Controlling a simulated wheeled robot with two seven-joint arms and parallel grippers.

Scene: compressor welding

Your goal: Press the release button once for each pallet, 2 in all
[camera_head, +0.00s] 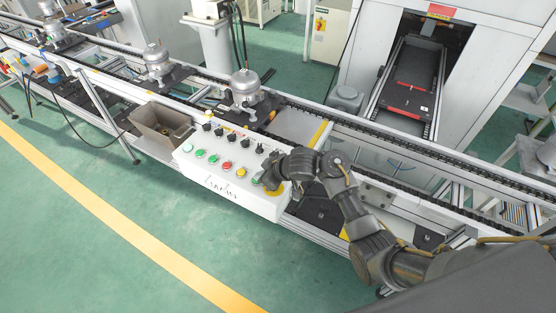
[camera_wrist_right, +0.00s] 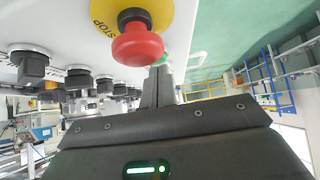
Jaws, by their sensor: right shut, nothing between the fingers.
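The white control box (camera_head: 228,180) stands at the front of the conveyor with a row of coloured buttons, including a red one (camera_head: 227,165) and a yellow one (camera_head: 241,171). My right gripper (camera_head: 268,180) is shut and empty over the box's right end. In the right wrist view, its closed fingers (camera_wrist_right: 160,80) point at a green button (camera_wrist_right: 163,60), beside the red emergency stop (camera_wrist_right: 137,45). Contact cannot be told. No label names the release button legibly. A pallet with a silver compressor (camera_head: 245,88) stands behind the box; another compressor (camera_head: 158,60) is further left. My left gripper is out of view.
The conveyor rail (camera_head: 375,160) runs behind the box across the view. A brown open bin (camera_head: 160,125) sits left of the box. Black selector knobs (camera_wrist_right: 35,68) stick up beside the gripper. A machine opening with a dark slide (camera_head: 412,75) is behind. The green floor in front is clear.

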